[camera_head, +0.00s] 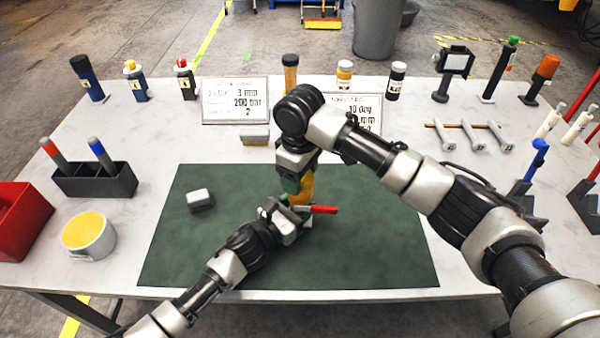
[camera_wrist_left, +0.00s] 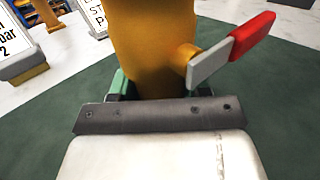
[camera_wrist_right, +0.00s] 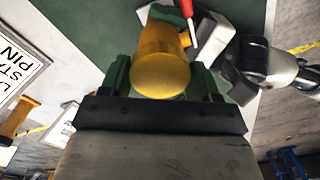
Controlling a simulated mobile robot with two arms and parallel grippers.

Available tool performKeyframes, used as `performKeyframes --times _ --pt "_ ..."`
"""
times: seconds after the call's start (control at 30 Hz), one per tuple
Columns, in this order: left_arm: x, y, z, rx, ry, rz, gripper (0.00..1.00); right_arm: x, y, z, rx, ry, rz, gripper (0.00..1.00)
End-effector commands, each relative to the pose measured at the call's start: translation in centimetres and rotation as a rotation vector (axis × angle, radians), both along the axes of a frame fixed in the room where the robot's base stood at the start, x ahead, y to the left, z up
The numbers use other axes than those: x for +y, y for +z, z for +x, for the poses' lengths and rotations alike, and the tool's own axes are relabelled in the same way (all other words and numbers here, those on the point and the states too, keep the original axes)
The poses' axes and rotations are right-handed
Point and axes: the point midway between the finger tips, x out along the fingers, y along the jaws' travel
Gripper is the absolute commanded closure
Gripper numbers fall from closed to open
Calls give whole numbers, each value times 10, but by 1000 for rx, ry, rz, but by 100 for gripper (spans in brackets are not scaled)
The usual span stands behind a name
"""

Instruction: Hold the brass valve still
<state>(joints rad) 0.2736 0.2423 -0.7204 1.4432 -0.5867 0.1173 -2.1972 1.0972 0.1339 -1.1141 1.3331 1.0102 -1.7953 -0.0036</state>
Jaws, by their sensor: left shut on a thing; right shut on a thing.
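The brass valve (camera_head: 306,188) stands on the green mat (camera_head: 370,250), partly hidden by my grippers. It is a yellow body with a lever that has a red grip (camera_head: 322,209) pointing right in the head view. My left gripper (camera_head: 293,206) is shut on the valve's lower part from the front left. The valve body (camera_wrist_left: 150,50) and red grip (camera_wrist_left: 251,36) fill the top of the left wrist view. My right gripper (camera_head: 293,178) is shut on the upper part from above. The right wrist view shows the valve's round end (camera_wrist_right: 160,75) between green fingers.
A small grey-white block (camera_head: 200,200) lies on the mat at left. Two sign plates (camera_head: 235,100) stand behind. A black bin with two markers (camera_head: 95,181), a yellow-topped tub (camera_head: 88,236) and a red bin (camera_head: 20,220) are at left. The mat's right part is clear.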

Motion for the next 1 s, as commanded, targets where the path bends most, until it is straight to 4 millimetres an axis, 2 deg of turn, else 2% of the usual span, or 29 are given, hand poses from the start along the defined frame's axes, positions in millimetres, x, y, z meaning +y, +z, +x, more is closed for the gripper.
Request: performKeyframes --times 0.1,0.17,0.3,0.33,0.5,0.53,0.83,1.0 --pt "0 -1 -1 1 -2 2 100 1 0 0 0 -235 4 66" --pt "-1 -1 -1 1 -2 2 100 1 0 0 0 -325 4 66" --pt "-1 -1 -1 1 -2 2 100 0 1 1 -4 -323 2 66" --pt "-1 -1 -1 1 -2 2 100 0 1 1 -4 -323 2 36" --pt "-1 -1 -1 1 -2 2 100 0 0 1 -2 -321 2 10" --pt "-1 -1 -1 1 -2 2 100 0 0 1 -2 -321 2 8" --pt "0 -1 -1 1 -1 1 100 0 3 1 -2 -319 2 8" --pt "0 -1 -1 1 -1 1 100 1 24 1 -4 -318 3 8"
